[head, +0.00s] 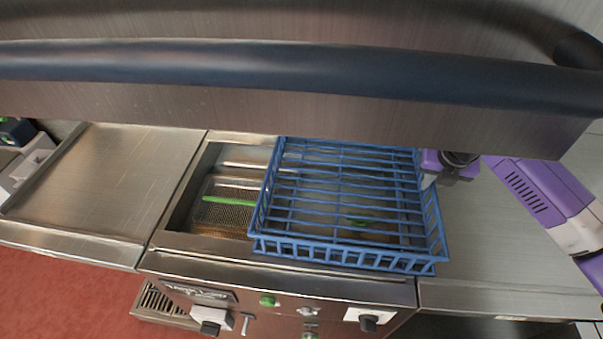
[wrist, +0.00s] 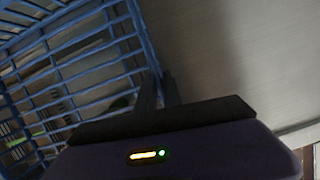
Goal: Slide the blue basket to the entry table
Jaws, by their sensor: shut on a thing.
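The blue basket (head: 345,200) is a shallow wire basket lying over the right part of the open sunken basin in the middle of the counter. In the wrist view the basket (wrist: 85,65) fills the left side. My gripper (head: 432,170) is at the basket's right side, near the back. In the wrist view its two dark fingers (wrist: 159,92) are close together at the basket's edge, shut on its rim. Which of the two flat steel surfaces is the entry table, left (head: 120,175) or right (head: 500,235), I cannot tell.
The basin (head: 188,205) shows left of the basket, with a mesh piece and a green strip inside. A large steel hood with a dark bar (head: 300,72) hangs across the back. Knobs (head: 368,322) line the front panel. The left steel surface is clear.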

